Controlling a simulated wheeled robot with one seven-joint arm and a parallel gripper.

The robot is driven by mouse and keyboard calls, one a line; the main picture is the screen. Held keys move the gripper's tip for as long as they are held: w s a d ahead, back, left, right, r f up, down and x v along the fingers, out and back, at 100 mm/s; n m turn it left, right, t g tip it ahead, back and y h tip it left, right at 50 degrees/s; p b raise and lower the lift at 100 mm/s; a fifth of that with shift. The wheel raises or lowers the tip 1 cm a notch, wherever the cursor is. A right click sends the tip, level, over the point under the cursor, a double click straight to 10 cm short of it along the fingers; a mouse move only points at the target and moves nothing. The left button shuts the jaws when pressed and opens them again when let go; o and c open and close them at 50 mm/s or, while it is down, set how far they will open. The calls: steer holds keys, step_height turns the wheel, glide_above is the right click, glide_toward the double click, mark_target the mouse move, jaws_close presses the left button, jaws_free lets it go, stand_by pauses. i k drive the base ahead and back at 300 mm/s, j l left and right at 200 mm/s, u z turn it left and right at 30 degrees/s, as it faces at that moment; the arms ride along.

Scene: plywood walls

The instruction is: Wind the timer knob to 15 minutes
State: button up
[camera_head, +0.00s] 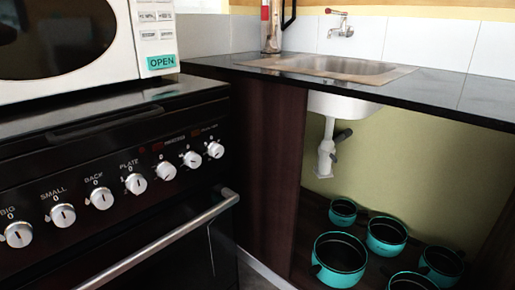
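A black stove (60,250) fills the left side, with a row of several white-silver knobs along its sloped front panel. From the left, labels read BIG, SMALL, BACK and PLATE above the first knobs, including the PLATE knob (135,184). Three more knobs sit to the right: one (165,171), another (192,159) and the rightmost (215,150). The small print above these three is too small to read, so I cannot tell which is the timer knob or its setting. My gripper is not in view.
An oven handle bar (165,240) runs below the knobs and sticks out. A white microwave (75,40) stands above the stove. To the right are a sink (330,66) in a dark counter and several teal pots, one nearest the front (340,280), in the open space below.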

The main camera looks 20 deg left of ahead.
mark_target(214, 149)
steer(key=l+u, duration=0.1)
steer(key=u, duration=0.4)
steer(key=i+l+u, duration=0.1)
steer(key=u, duration=0.4)
steer(key=l+u, duration=0.15)
steer(key=u, duration=0.35)
